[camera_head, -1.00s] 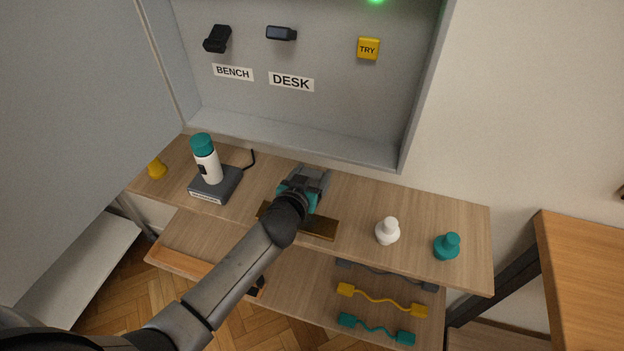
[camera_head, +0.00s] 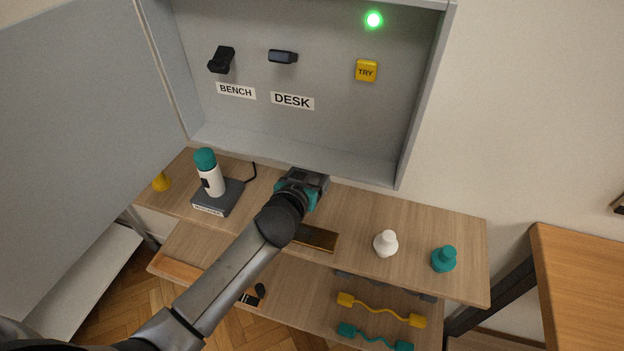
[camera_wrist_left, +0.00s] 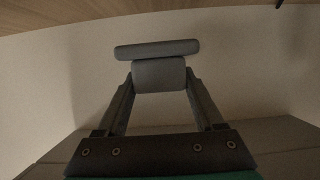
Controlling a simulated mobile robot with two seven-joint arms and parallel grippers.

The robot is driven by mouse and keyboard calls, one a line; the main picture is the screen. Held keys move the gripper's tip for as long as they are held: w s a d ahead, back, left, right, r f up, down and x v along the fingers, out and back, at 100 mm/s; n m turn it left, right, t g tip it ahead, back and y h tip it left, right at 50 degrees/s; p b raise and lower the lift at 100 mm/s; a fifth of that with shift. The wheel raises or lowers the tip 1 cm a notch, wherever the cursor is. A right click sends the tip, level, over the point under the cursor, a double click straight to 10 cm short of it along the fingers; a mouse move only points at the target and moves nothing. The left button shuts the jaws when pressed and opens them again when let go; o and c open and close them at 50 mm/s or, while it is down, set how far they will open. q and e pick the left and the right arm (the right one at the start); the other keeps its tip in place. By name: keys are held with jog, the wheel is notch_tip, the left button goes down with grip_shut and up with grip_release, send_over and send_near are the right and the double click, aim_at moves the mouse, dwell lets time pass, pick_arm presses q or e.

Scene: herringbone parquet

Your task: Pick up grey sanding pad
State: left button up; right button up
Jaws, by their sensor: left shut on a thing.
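The grey sanding pad (camera_wrist_left: 157,48) shows in the left wrist view as a rounded flat slab with a thicker grey block joined to it. My left gripper (camera_wrist_left: 160,88) is shut on that block, one dark finger at each side. In the head view my left gripper (camera_head: 312,180) is over the back edge of the upper wooden shelf, just below the grey cabinet. There the wrist hides the pad. My right gripper is in neither view.
The upper shelf (camera_head: 355,215) bears a white-and-teal bottle (camera_head: 211,180) on a dark base, a dark brown flat piece (camera_head: 316,238), a white knob (camera_head: 386,243) and a teal knob (camera_head: 444,258). The open grey cabinet (camera_head: 300,130) stands behind. Yellow and teal handles lie below.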

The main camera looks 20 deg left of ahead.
pick_arm(q)
jog(key=s+r, duration=0.1)
jog(key=s, duration=1.8)
jog(key=shift+s+a+r, duration=0.2)
jog(key=shift+s+a, duration=0.1)
jog(key=shift+a, duration=0.05)
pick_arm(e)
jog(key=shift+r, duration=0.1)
